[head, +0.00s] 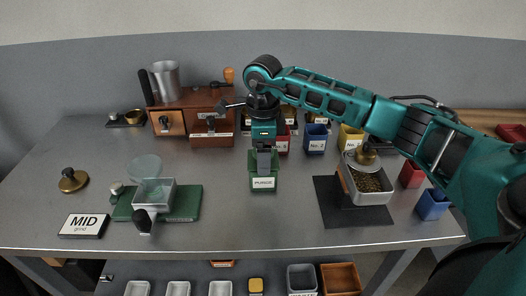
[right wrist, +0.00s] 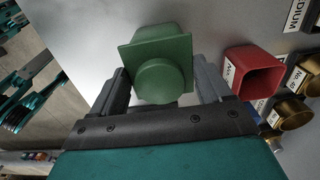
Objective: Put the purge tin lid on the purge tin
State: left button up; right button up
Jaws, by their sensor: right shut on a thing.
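The green purge tin (head: 263,184), with a white PURGE label, stands near the middle of the table. My right gripper (head: 264,158) points down right over it. In the right wrist view, the gripper (right wrist: 162,84) is shut on the purge tin lid (right wrist: 160,81), a green square plate with a round knob, between its two dark fingers. The tin (right wrist: 164,40) shows behind the lid in that view. The lid is at the tin's mouth, but I cannot tell whether it rests fully on the rim. My left gripper is not in view.
A tray of beans (head: 371,183) sits on a dark mat to the right.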

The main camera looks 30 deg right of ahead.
jog(key=shift+f, duration=0.2)
dwell(0.4)
jog(key=o, duration=1)
notch_tip(320, 180, up, 13)
dwell(0.7)
